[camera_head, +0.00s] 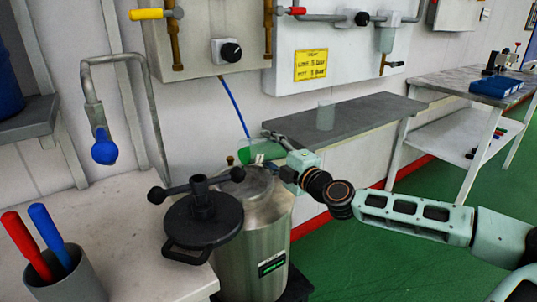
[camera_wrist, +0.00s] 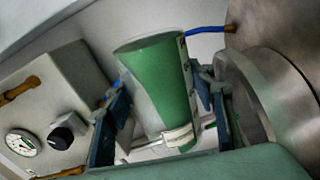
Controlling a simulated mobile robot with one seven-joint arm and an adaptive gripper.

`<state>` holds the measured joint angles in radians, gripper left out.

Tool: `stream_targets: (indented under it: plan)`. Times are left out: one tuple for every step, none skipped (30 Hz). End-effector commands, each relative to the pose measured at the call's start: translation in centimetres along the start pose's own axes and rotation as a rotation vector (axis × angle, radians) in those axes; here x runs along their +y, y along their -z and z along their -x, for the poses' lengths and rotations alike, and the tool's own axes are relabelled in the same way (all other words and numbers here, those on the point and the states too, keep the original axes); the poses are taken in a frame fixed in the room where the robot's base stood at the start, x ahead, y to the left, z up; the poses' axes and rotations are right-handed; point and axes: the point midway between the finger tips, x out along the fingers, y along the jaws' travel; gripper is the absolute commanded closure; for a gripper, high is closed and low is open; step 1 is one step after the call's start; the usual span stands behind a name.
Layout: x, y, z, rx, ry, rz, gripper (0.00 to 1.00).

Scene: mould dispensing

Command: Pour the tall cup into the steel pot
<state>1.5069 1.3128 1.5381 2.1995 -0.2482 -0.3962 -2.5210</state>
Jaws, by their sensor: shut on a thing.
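The tall cup (camera_head: 262,151), translucent with green contents, lies tipped almost on its side above the steel pot (camera_head: 262,232) in the head view. My gripper (camera_head: 279,158) is shut around it, coming from the right. In the wrist view my gripper (camera_wrist: 165,110) has a finger on each side of the tall cup (camera_wrist: 158,85), and green fills much of its length. The steel pot (camera_wrist: 262,95) shows at the right of the wrist view. I cannot see inside the pot or tell whether liquid is flowing.
A black clamp lid (camera_head: 203,217) with a handle is at the bench edge, left of the pot. A pale cup (camera_head: 325,116) stands on the grey shelf (camera_head: 365,113) behind. A grey holder (camera_head: 68,283) with red and blue handles stands front left. Pipes and valves line the wall.

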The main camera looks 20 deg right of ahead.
Motion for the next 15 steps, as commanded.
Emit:
stream_targets:
  plan:
    - [0.3, 0.1, 0.0, -0.001, -0.001, 0.022, 0.88]
    - [0.4, 0.1, 0.0, -0.001, -0.001, 0.033, 0.88]
    - [0.5, 0.2, 0.0, -0.001, -0.001, 0.048, 0.88]
    - [0.6, 0.3, 0.0, -0.001, -0.001, 0.061, 0.88]
    - [0.7, 0.3, 0.0, -0.001, -0.001, 0.073, 0.88]
    - [0.8, 0.4, 0.0, -0.001, -0.001, 0.088, 0.88]
    - [0.9, 0.5, 0.0, -0.001, -0.001, 0.100, 0.88]
    - [1.0, 0.5, 0.0, -0.001, -0.001, 0.113, 0.88]
    - [1.1, 0.6, 0.0, -0.001, -0.001, 0.128, 0.88]
    - [1.1, 0.6, 0.0, -0.001, -0.001, 0.140, 0.88]
    - [1.2, 0.7, 0.0, -0.001, -0.001, 0.152, 0.88]
    - [1.4, 0.7, 0.0, -0.001, -0.001, 0.167, 0.88]
    - [1.4, 0.8, 0.0, -0.001, -0.001, 0.179, 0.88]
    - [1.5, 0.8, 0.0, -0.001, 0.000, 0.191, 0.88]
    - [1.6, 0.9, 0.0, 0.000, -0.001, 0.207, 0.88]
